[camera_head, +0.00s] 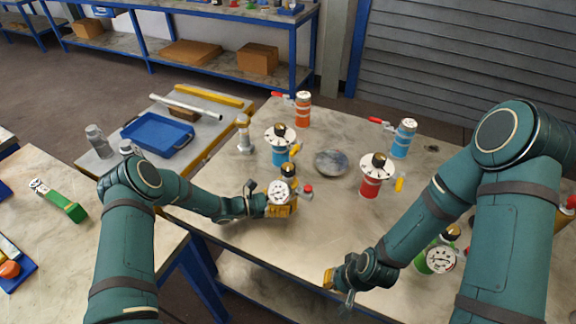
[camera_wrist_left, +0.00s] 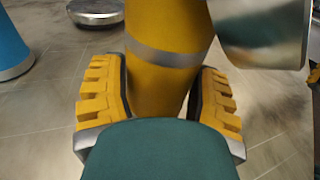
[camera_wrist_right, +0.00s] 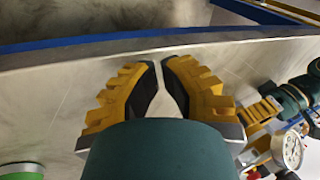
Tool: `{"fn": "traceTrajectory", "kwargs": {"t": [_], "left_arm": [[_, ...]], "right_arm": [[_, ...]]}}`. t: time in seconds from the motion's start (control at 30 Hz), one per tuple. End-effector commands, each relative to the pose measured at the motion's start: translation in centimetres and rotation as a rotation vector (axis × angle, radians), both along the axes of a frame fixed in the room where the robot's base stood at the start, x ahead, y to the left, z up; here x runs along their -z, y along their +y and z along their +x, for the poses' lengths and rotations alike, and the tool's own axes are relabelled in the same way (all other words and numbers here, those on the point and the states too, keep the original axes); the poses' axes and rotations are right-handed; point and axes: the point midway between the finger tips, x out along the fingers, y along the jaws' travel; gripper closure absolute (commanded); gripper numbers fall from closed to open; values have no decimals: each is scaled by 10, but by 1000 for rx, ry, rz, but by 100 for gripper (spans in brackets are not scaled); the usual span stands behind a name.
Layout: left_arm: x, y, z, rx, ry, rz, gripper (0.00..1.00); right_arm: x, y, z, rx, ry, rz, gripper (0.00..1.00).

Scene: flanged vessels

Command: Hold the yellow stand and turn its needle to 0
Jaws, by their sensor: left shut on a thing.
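The yellow stand (camera_wrist_left: 165,95) stands on the table between the two fingers of my left gripper (camera_head: 283,209), which is shut on it. Its white round dial (camera_head: 281,191) and black knob (camera_head: 288,170) show above the fingers in the head view; the body is mostly hidden there. The dial also shows at the right of the right wrist view (camera_wrist_right: 293,150). The needle is too small to read. My right gripper (camera_head: 328,280) is at the table's front edge, to the right of and nearer than the stand. Its fingertips (camera_wrist_right: 160,62) nearly meet, with nothing between them.
A blue stand (camera_head: 280,155) is behind the yellow one, a red stand (camera_head: 370,187) to its right. A green stand (camera_head: 440,259) is partly behind my right arm. A grey disc (camera_head: 331,162) lies mid-table. Orange (camera_head: 303,110) and blue (camera_head: 401,145) vessels stand farther back.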

Motion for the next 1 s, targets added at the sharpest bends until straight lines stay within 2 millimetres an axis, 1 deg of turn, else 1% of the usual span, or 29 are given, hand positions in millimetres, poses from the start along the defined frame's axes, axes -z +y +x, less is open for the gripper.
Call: {"fn": "traceTrajectory", "kwargs": {"t": [0.87, 0.9, 0.97, 1.0], "left_arm": [[0, -1, 0, 1, 0, 0, 64], [0, -1, 0, 1, 0, 0, 64], [0, -1, 0, 1, 0, 0, 64], [0, -1, 0, 1, 0, 0, 64]], "right_arm": [[0, 0, 0, 0, 0, 0, 100], [0, 0, 0, 0, 0, 0, 88], [0, 0, 1, 0, 0, 0, 67], [0, 1, 3, -1, 0, 0, 53]]}}
